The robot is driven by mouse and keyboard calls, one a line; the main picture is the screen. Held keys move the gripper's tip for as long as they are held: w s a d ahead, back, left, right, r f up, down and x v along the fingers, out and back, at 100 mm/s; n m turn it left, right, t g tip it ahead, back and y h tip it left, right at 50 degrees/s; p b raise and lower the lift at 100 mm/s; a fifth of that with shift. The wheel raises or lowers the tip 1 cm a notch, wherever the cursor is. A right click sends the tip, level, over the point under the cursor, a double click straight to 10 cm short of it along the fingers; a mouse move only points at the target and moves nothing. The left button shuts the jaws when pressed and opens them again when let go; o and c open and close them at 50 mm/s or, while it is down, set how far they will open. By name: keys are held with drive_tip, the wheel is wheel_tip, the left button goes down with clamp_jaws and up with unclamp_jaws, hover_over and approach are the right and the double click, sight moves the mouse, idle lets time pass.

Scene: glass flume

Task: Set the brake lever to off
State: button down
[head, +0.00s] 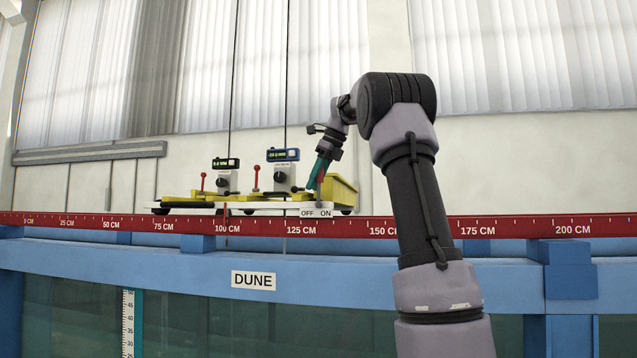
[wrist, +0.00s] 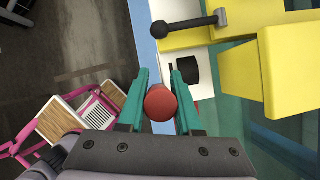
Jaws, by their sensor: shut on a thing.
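The OFF/ON label (head: 316,213) is on the front edge of the white carriage (head: 270,207), with OFF on the left and ON on the right. My gripper (head: 315,184) is just above this label, its teal fingers pointing down. In the wrist view, my gripper (wrist: 160,100) is shut on the round red knob (wrist: 160,103) of the brake lever, one finger on each side. The lever's shaft is hidden below the knob in the wrist view. I cannot tell clearly which word the lever leans toward.
Two other red-knobbed levers (head: 256,168) (head: 203,175) and two display boxes stand to the left. A black ball-ended lever (wrist: 190,25) is near in the wrist view. The red ruler rail (head: 400,227) runs in front.

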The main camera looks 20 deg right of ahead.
drive_tip(key=shift+w+a, duration=0.1)
idle(0.5)
drive_tip(key=c, duration=0.6)
unclamp_jaws()
drive_tip(key=shift+f, duration=0.1)
drive_tip(key=v, duration=1)
drive_tip(key=shift+r, duration=0.5)
